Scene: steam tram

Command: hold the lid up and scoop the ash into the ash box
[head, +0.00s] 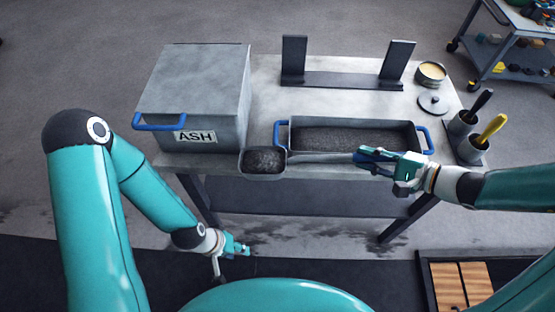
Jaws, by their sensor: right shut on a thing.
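The grey metal ash box (205,90), labelled ASH, stands on the left of the table. Its lid is down, and a blue handle (160,122) sticks out at the lid's front left. The long tray (350,123) with blue end handles holds dark grey ash (350,138). My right gripper (365,157) is shut on the handle of the scoop (265,174). The scoop's pan, filled with dark ash, is level at the table's front edge, between the ash box and the tray. My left gripper (240,248) is low in front of the table, away from the lid handle; its fingers are too small to read.
A dark stand with two uprights (340,80) is at the table's back. A round tin (430,74), a small lid (434,103) and holders with black and yellow handled tools (492,128) are at the right. A cart (515,45) stands beyond.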

